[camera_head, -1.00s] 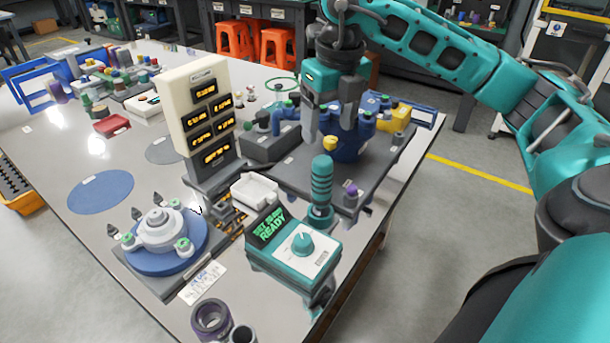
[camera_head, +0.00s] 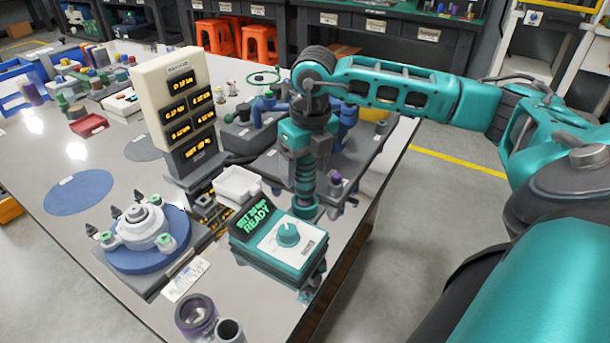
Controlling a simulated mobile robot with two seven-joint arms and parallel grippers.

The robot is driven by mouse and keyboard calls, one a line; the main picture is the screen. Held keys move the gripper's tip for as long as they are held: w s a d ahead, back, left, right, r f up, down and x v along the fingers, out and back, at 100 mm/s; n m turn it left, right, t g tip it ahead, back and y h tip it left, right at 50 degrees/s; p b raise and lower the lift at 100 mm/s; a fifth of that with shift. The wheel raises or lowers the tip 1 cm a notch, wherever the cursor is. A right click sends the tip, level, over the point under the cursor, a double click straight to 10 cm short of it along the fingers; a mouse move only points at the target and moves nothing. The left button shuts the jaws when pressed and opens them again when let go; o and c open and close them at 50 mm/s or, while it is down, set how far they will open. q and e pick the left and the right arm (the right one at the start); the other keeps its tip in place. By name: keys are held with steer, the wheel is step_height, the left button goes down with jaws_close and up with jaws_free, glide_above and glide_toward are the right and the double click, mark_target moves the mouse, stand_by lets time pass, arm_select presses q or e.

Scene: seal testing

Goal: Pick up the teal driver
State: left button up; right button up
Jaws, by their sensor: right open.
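The teal driver (camera_head: 306,209) stands upright in the head view, behind the teal control box with the green "READY" display. Only its lower teal part shows clearly; its upper handle is mostly hidden by my right gripper. My right gripper (camera_head: 305,180) points down over the driver, with its grey fingers at the height of the handle. It is open. I cannot tell whether a finger touches the handle. My left gripper is not in view.
The teal control box (camera_head: 286,245) stands close in front of the driver. A white tray (camera_head: 237,184) and a cream display tower (camera_head: 178,100) are to the left. A blue fixture (camera_head: 350,125) is behind my gripper. A round blue turntable fixture (camera_head: 140,258) sits front left.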

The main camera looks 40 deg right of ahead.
steer(key=shift+c, duration=0.3)
steer(key=shift+r, duration=0.1)
steer(key=c, duration=1.3)
